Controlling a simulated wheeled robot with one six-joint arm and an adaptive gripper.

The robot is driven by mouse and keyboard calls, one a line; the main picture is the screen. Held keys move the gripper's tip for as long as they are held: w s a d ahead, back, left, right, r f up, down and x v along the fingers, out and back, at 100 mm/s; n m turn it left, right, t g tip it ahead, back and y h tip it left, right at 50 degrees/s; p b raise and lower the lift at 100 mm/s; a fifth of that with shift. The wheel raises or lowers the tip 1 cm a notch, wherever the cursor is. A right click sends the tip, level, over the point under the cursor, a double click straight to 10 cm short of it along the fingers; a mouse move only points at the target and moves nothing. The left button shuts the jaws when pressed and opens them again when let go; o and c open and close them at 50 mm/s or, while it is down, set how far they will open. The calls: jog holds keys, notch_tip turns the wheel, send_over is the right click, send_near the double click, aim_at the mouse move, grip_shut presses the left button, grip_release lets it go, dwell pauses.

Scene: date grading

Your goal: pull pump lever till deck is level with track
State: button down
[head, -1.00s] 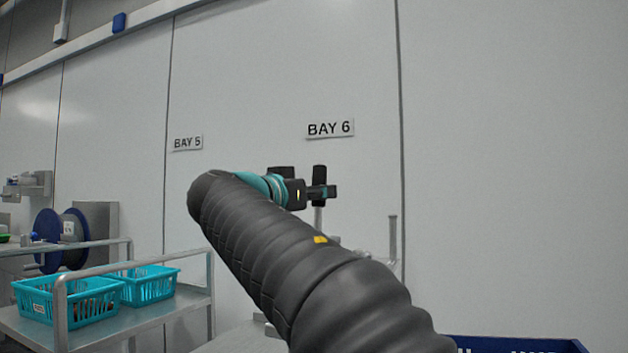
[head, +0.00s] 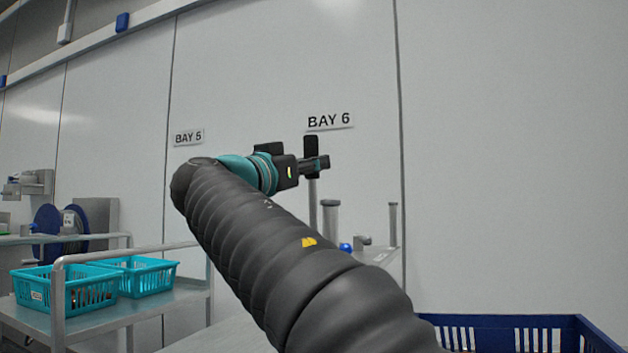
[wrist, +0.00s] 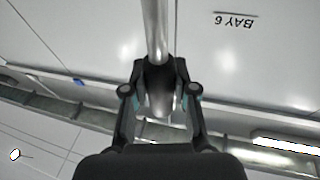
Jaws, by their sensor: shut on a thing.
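The pump lever (wrist: 155,28) is a pale metal bar. In the wrist view it runs down from the top edge, and its rounded end lies between my fingers. My gripper (wrist: 160,80) is shut on it. In the head view my gripper (head: 318,162) is in front of the wall, below the BAY 6 sign, and the lever (head: 313,205) stands nearly upright beneath it. The lever's foot is hidden behind my arm. I cannot make out the deck or the track; my arm covers much of that area.
Grey posts (head: 393,225) and a blue ball (head: 345,247) show behind my arm. A dark blue crate (head: 580,330) is at lower right. A trolley (head: 95,325) with teal baskets (head: 65,288) stands at left. The wall (head: 500,150) is close behind.

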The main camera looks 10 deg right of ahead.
jog(key=shift+s, duration=0.1)
jog(key=shift+a, duration=0.1)
jog(key=shift+s+a+f+h+b, duration=0.2)
jog(key=shift+s+f+h+b, duration=0.15)
jog(key=shift+b, duration=0.8)
jog(key=shift+r, duration=0.55)
jog(key=shift+w+d+p, duration=0.3)
jog(key=shift+w+p, duration=0.1)
jog(key=shift+p, duration=0.5)
jog(key=shift+w+d+f+y, duration=0.1)
jog(key=shift+f+y, duration=0.1)
jog(key=shift+y, duration=0.25)
jog(key=shift+r, duration=0.1)
